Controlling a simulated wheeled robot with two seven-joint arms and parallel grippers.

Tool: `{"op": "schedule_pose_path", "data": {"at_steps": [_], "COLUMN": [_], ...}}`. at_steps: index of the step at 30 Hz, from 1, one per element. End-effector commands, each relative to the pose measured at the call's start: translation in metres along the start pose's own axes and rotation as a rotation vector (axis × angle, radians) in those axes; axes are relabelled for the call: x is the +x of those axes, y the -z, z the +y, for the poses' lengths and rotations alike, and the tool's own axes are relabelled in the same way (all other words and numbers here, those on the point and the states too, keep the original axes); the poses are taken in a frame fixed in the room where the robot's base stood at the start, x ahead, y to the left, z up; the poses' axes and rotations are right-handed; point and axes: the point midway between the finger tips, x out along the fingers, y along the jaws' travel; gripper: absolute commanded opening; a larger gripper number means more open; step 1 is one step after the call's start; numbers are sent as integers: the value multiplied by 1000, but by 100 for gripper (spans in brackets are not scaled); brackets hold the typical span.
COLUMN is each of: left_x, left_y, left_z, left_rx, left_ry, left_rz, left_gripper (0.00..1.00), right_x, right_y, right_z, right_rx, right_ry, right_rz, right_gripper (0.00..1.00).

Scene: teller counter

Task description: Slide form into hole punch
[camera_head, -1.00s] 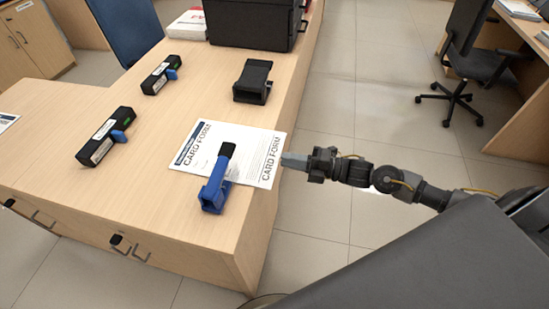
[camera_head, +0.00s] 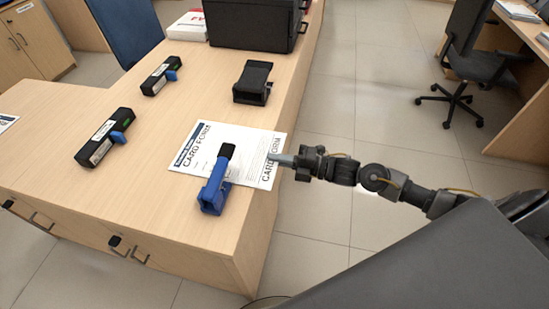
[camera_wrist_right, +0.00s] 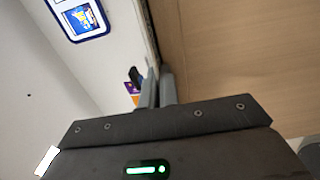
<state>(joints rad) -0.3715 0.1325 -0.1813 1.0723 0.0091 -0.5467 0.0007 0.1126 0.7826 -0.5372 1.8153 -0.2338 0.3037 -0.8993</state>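The white form (camera_head: 205,143), headed CARD FORM, lies on the counter with its right side at the counter's edge. A blue desk device with a black-topped lever (camera_head: 216,187) stands across the form's front part and hides some of it. It looks like the hole punch, though I cannot be sure. My right gripper (camera_head: 272,158) comes in from the right, its fingertips at the form's right edge. In the right wrist view its fingers (camera_wrist_right: 157,80) are close together; I cannot tell whether the form is between them. My left gripper is out of view.
A black desk device (camera_head: 253,82) stands behind the form, and a black case (camera_head: 252,25) at the back. Two black devices with blue parts (camera_head: 107,136) (camera_head: 161,75) lie to the left. The counter (camera_head: 130,190) is clear left of the blue device.

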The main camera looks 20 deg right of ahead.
Motion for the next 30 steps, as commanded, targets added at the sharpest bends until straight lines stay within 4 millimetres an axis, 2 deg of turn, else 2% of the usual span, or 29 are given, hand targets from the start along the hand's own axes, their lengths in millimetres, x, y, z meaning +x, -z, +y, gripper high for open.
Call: {"op": "schedule_pose_path", "data": {"at_steps": [11,18,26,30], "left_x": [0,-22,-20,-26], "left_y": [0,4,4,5], "left_z": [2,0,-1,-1], "left_rx": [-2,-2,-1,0], "left_ry": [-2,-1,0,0], "left_rz": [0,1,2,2], "left_gripper": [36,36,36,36], "right_x": [0,0,0,-10], "right_y": [0,0,0,0], "right_z": [0,27,25,30], "right_rx": [0,-1,0,0], "right_ry": [0,-1,0,2], "right_rz": [0,0,0,-1], "right_gripper": [0,0,0,0]}}
